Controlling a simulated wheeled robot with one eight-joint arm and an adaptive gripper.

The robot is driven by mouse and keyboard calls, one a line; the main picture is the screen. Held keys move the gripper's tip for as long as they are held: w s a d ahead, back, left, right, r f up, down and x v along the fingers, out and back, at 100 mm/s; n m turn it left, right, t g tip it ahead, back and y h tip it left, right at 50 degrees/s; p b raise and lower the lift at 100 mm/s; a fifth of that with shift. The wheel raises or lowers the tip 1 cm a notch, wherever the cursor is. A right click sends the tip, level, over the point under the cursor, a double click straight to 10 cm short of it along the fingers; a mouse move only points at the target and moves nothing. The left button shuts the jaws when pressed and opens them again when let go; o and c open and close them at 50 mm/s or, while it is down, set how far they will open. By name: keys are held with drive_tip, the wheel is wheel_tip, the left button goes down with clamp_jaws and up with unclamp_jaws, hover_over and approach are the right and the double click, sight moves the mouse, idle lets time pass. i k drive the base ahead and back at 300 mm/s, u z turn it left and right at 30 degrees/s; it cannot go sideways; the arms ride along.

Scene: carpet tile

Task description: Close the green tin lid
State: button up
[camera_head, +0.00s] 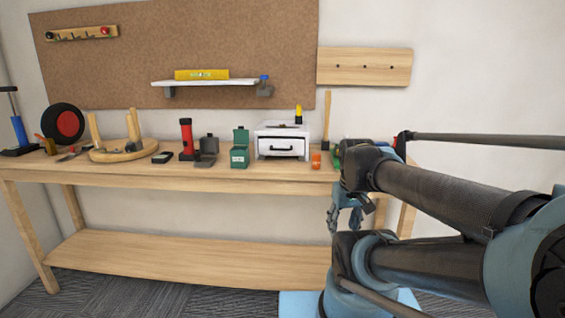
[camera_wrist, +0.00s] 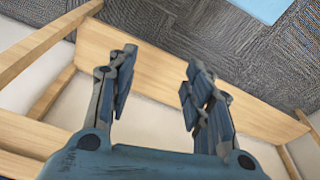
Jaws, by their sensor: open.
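The green tin (camera_head: 240,156) stands on the workbench, left of the white drawer box, in the head view. Its lid (camera_head: 241,136) stands up at the back, so the tin is open. My gripper (camera_head: 345,217) is to the right of the tin and lower, in front of the bench below the top's edge. In the wrist view my gripper (camera_wrist: 153,90) has its two fingers wide apart with nothing between them. The tin does not show in the wrist view.
On the workbench (camera_head: 130,178), a dark open tin (camera_head: 207,150) and a red torch (camera_head: 187,139) stand left of the green tin. A white drawer box (camera_head: 283,142) and an orange container (camera_head: 316,161) stand to its right. The lower shelf (camera_head: 190,254) looks bare.

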sight(241, 135)
drive_tip(key=z, duration=2.45)
drive_tip(key=k, duration=0.5)
drive_tip(key=u, duration=2.7)
